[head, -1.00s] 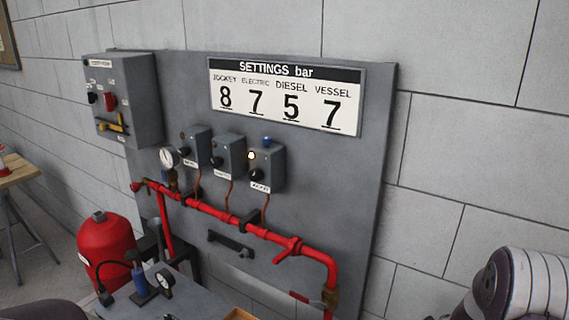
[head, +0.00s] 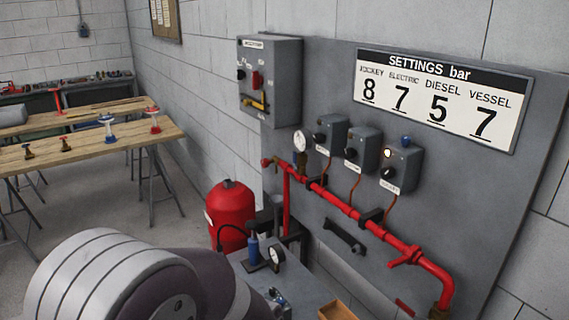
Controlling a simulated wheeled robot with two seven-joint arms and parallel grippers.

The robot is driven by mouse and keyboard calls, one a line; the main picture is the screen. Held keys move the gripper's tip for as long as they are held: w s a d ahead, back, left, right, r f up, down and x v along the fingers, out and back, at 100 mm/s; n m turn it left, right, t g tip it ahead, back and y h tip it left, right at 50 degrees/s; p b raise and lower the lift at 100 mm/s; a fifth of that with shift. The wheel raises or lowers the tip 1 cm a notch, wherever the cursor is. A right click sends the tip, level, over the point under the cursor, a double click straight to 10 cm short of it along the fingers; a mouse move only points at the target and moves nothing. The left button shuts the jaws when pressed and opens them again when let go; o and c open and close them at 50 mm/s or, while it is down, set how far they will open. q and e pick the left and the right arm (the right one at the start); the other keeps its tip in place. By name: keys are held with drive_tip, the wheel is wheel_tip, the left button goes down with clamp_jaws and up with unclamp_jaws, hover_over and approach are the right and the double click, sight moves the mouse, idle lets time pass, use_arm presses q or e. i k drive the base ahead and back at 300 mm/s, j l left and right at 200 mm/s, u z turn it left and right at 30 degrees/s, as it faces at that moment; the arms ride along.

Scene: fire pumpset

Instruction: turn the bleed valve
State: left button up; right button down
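A red pipe (head: 345,208) runs along the grey panel and bends down at its right end. A red tee-shaped handle (head: 405,257) sits on the pipe near the bend. A red lever (head: 404,307) shows lower down beside the brass fitting at the pipe's lower end, partly cut off by the bottom edge. I cannot tell for certain which of these is the bleed valve. A round gauge (head: 299,141) stands at the pipe's left end. Neither gripper is in view; only a thick link of my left arm shows at the lower left.
Three grey switch boxes (head: 403,167) and a settings board (head: 438,98) are on the panel. A red vessel (head: 231,212) stands left of a grey bench (head: 318,286) with a blue hand pump (head: 254,249). Wooden trestle tables (head: 90,150) stand at left.

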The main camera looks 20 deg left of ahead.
sight(265, 162)
drive_tip(key=k+j, duration=0.1)
drive_tip(key=j, duration=0.4)
drive_tip(key=k+j, duration=0.1)
drive_tip(key=j, duration=0.35)
drive_tip(key=i+j, duration=0.15)
drive_tip(key=j, duration=0.25)
drive_tip(key=i+j+z, duration=0.1)
drive_tip(key=j, duration=0.3)
drive_tip(key=i+j, duration=0.2)
drive_tip(key=j, duration=0.25)
drive_tip(key=i+j+z, duration=0.1)
drive_tip(key=j, duration=0.3)
drive_tip(key=i+j, duration=0.2)
drive_tip(key=j, duration=0.25)
drive_tip(key=i+j+z, duration=0.1)
drive_tip(key=j, duration=0.3)
drive_tip(key=i+j, duration=0.15)
drive_tip(key=i, duration=0.2)
drive_tip(key=i+j+z, duration=0.1)
drive_tip(key=i, duration=0.3)
